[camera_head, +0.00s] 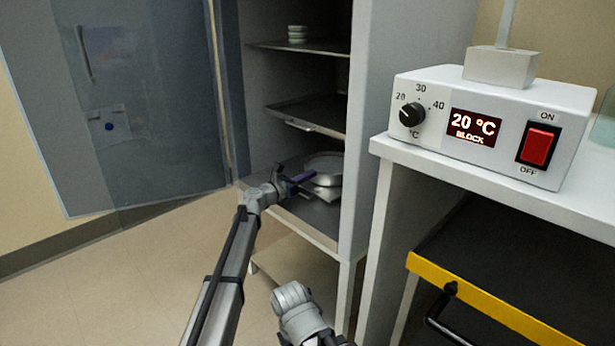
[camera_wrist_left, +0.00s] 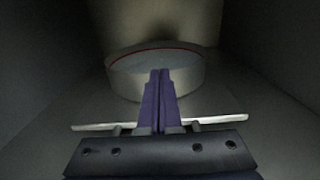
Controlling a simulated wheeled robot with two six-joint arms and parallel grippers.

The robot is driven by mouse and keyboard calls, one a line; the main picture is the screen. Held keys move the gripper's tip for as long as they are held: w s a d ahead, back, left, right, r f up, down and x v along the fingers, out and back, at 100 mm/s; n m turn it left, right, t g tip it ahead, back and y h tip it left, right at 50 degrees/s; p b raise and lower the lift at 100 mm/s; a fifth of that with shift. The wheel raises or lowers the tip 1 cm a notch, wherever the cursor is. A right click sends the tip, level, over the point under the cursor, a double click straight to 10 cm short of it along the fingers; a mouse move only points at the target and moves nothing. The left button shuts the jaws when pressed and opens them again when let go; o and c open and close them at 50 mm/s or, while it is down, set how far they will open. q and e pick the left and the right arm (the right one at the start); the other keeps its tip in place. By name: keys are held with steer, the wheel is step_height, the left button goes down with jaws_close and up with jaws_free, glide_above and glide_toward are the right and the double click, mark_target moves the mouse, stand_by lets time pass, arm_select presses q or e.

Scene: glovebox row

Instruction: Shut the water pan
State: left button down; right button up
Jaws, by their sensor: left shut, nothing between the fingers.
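The water pan (camera_head: 326,163) is a round, light grey dish low inside the open cabinet. In the left wrist view the pan (camera_wrist_left: 187,72) shows a red line around its inner wall and a bluish-grey surface inside. My left gripper (camera_head: 303,177) reaches into the cabinet at the pan's left front. Its purple fingers (camera_wrist_left: 160,73) are together and empty, overlapping the pan's front wall in the wrist view; I cannot tell whether they touch it. A pale bar (camera_wrist_left: 225,120) runs crosswise behind the fingers' base. My right gripper is not in view.
The cabinet door (camera_head: 135,130) stands wide open at the left. A middle shelf (camera_head: 310,113) with a handle lies above the pan. The cabinet's right wall (camera_head: 365,130) is close to the pan. A bench with a heater block (camera_head: 490,120) stands at the right.

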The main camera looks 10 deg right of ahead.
arm_select(q)
steer(key=shift+w+d, duration=0.25)
steer(key=shift+s+a, duration=0.2)
steer(key=shift+s, duration=0.05)
steer(key=v, duration=1.4)
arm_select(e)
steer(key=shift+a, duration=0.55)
